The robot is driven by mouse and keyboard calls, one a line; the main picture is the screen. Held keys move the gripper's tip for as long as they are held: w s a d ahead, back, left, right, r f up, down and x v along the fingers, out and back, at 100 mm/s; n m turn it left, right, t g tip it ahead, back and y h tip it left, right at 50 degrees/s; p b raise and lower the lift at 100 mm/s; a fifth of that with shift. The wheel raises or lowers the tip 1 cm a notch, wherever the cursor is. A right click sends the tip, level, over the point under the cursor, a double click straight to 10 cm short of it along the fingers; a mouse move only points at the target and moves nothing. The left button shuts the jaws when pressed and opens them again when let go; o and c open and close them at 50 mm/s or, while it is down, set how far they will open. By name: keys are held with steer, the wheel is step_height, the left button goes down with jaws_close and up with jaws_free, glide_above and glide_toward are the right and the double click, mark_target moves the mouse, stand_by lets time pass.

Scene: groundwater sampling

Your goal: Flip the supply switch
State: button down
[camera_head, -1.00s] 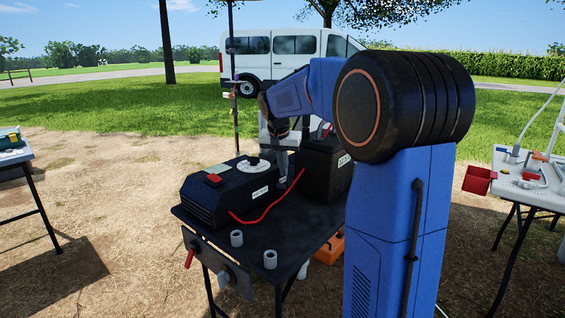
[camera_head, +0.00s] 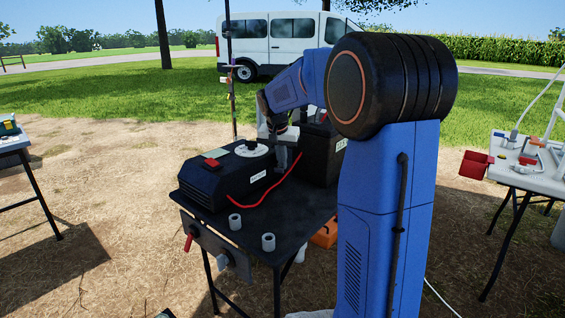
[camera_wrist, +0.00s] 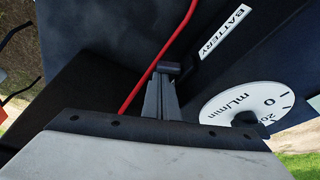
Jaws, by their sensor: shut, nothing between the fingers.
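The black pump box (camera_head: 205,188) stands on the dark table, with a red piece (camera_head: 212,163) and a white dial (camera_head: 251,149) on top. In the wrist view a white BATTERY label (camera_wrist: 225,32) is on the box's side, beside the "mL/min" dial (camera_wrist: 243,108). My gripper (camera_head: 283,165) is down beside the box's right end, near the red cable (camera_head: 266,195). In the wrist view my gripper (camera_wrist: 167,72) is shut and empty; its tips are close to a small dark part by the label. I cannot tell whether they touch it, or its position.
A second black box (camera_head: 320,155) stands close to the right of my gripper. Grey cups (camera_head: 268,242) stand at the table's front. A panel with a red handle (camera_head: 188,242) hangs from the front edge. A side table (camera_head: 540,175) is at right.

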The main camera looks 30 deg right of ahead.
steer(key=shift+s+a+m, duration=0.1)
steer(key=shift+m, duration=0.3)
steer(key=m, duration=0.1)
steer(key=m+g, duration=0.1)
steer(key=shift+s+a+m+h, duration=0.25)
steer(key=shift+s+m+h, duration=0.05)
steer(key=m, duration=0.2)
steer(key=m+g, duration=0.1)
steer(key=shift+s+a, duration=0.25)
steer(key=shift+a, duration=0.1)
steer(key=shift+s+a, duration=0.1)
steer(key=shift+s, duration=0.1)
steer(key=shift+s+a, duration=0.25)
steer(key=shift+s, duration=0.35)
